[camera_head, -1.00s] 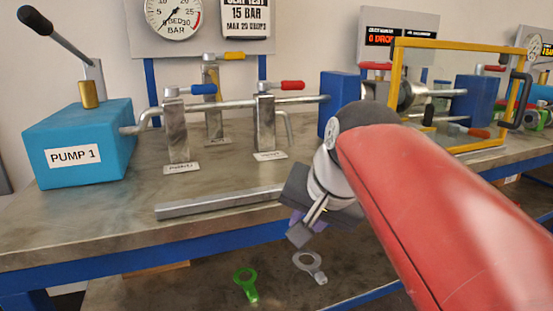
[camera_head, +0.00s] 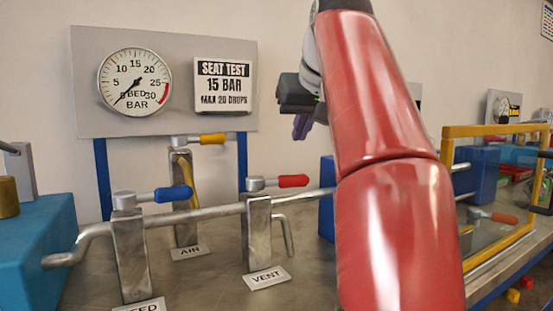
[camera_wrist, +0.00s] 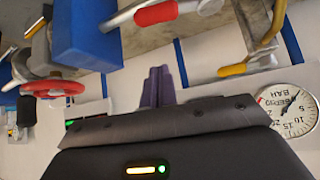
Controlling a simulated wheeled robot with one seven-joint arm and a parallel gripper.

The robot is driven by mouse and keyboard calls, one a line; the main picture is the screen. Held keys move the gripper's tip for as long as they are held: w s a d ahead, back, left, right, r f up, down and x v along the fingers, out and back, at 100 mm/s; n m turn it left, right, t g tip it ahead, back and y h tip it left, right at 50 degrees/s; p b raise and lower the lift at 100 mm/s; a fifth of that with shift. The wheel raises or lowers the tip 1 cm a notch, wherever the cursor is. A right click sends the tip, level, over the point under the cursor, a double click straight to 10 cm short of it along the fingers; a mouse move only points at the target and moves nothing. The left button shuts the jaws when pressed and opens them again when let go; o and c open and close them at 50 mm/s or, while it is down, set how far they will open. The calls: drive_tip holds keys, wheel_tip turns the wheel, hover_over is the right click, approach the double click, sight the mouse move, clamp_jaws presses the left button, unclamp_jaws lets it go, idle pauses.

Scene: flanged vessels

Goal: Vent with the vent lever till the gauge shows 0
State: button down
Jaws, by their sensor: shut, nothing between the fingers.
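The vent lever (camera_head: 292,181) is a red handle on a grey post valve behind the VENT label (camera_head: 265,277). It points right, along the pipe. It also shows at the top of the wrist view (camera_wrist: 157,13). The round gauge (camera_head: 134,82) has its needle pointing lower left, at about 0. My gripper (camera_head: 303,126) is raised above and slightly right of the vent lever, apart from it. Its purple fingers (camera_wrist: 158,86) are together and empty in the wrist view.
A blue-handled valve (camera_head: 173,194) stands left of the vent valve, and a yellow-handled AIR valve (camera_head: 212,139) behind. The SEAT TEST sign (camera_head: 223,86) hangs beside the gauge. A blue block (camera_head: 327,200) and a yellow-framed clear guard (camera_head: 447,150) stand right.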

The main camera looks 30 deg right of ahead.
sight(282, 182)
drive_tip(key=shift+w+d+f+b, duration=0.1)
drive_tip(key=shift+w+f+b, duration=0.45)
drive_tip(key=shift+f, duration=0.75)
drive_tip(key=shift+w+d+f+b, duration=0.15)
drive_tip(key=shift+w+f+b, duration=0.4)
drive_tip(key=shift+f, duration=0.8)
drive_tip(key=shift+w+d+f+b, duration=0.1)
drive_tip(key=shift+w+f+b, duration=0.25)
drive_tip(key=shift+f+b, duration=0.65)
drive_tip(key=shift+f+p, duration=0.3)
drive_tip(key=shift+p, duration=0.05)
